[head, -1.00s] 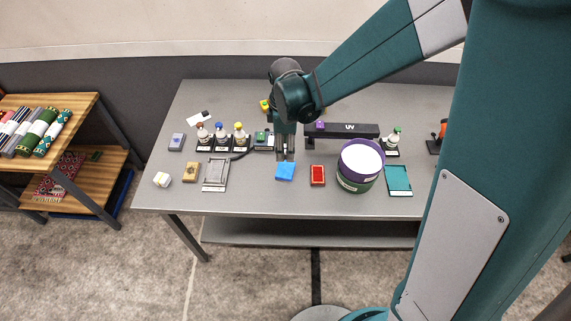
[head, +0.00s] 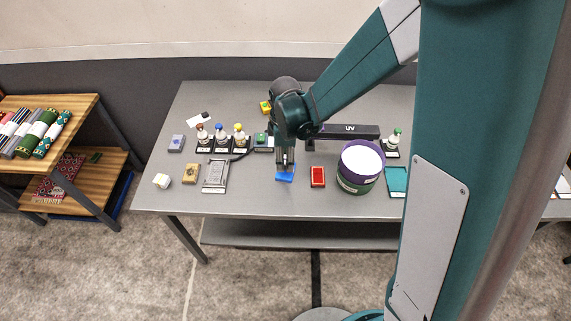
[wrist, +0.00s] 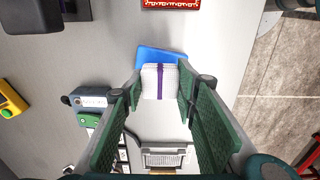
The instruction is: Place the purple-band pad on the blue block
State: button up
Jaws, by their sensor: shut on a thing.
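The blue block (head: 286,179) lies near the front of the grey table, and its far part also shows in the wrist view (wrist: 160,53). The white pad with a purple band (wrist: 160,83) sits between my fingertips in the wrist view. My gripper (head: 285,165) is shut on this pad, one green finger at each side. The pad overlaps the blue block and hides part of it. I cannot tell whether the pad touches the block or is just above it. In the head view my gripper is right over the block and mostly hides the pad.
A red tray (head: 318,177) lies just right of the block, with a purple-and-green tub (head: 361,165) beyond it. A grey framed plate (head: 215,175) and several capped bottles (head: 220,135) stand to the left. A dark UV bar (head: 345,131) stands behind.

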jog(key=shift+f, duration=1.35)
jog(key=shift+f, duration=0.15)
jog(key=o, duration=0.7)
jog(key=shift+o, duration=0.3)
jog(key=shift+r+p, duration=0.4)
jog(key=shift+r, duration=5.75)
jog(key=shift+d, duration=0.1)
